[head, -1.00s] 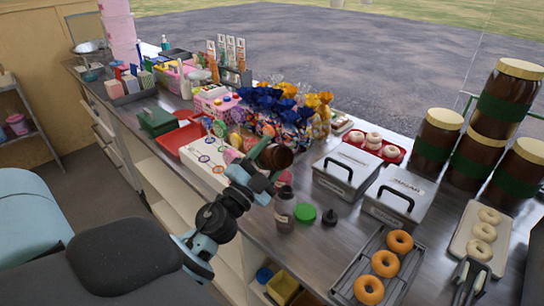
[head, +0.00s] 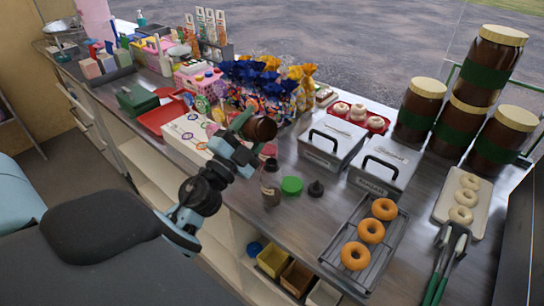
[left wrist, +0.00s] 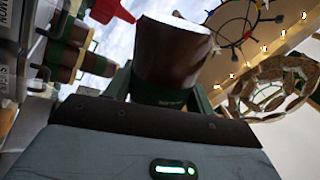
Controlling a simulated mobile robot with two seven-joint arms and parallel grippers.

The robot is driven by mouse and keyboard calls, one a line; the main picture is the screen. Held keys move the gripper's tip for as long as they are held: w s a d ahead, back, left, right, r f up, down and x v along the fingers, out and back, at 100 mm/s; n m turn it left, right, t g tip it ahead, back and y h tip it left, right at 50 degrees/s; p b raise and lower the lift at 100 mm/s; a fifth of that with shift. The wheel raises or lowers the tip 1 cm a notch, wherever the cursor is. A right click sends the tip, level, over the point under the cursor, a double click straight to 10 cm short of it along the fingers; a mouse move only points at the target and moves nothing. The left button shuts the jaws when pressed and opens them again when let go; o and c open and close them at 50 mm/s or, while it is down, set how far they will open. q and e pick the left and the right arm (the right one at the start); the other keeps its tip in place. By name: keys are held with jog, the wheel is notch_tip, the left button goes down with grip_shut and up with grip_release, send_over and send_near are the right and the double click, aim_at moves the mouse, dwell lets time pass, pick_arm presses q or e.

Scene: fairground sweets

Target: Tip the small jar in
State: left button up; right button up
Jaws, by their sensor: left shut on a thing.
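My left gripper (head: 242,124) is shut on the small jar (head: 264,129), a dark brown jar with a green band. It holds the jar tilted, well above the counter. In the left wrist view the jar (left wrist: 175,52) sits between the two fingers of the gripper (left wrist: 160,88), and its far end looks pale. I cannot tell whether anything flows from the jar. My right gripper is not in view.
A green lid (head: 292,186) and a black nozzle cap (head: 316,188) lie right of the bottle. Two grey lidded boxes (head: 330,145), a rack of doughnuts (head: 338,258) and large brown jars (head: 460,125) stand further right. Sweet bags (head: 265,90) crowd behind.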

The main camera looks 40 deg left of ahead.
pick_arm(q)
jog(key=shift+r, duration=0.1)
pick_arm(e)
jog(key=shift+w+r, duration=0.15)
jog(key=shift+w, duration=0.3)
pick_arm(q)
jog(key=shift+r+m+h, duration=0.25)
jog(key=shift+m+h, duration=0.35)
jog(key=shift+m, duration=0.2)
jog(key=shift+r, duration=0.1)
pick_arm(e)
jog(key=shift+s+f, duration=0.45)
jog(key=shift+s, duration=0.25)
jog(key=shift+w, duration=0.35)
pick_arm(q)
jog(key=shift+b, duration=0.3)
jog(key=shift+r+m+h, duration=0.3)
jog(key=shift+m+h, duration=0.1)
jog(key=shift+m, duration=0.6)
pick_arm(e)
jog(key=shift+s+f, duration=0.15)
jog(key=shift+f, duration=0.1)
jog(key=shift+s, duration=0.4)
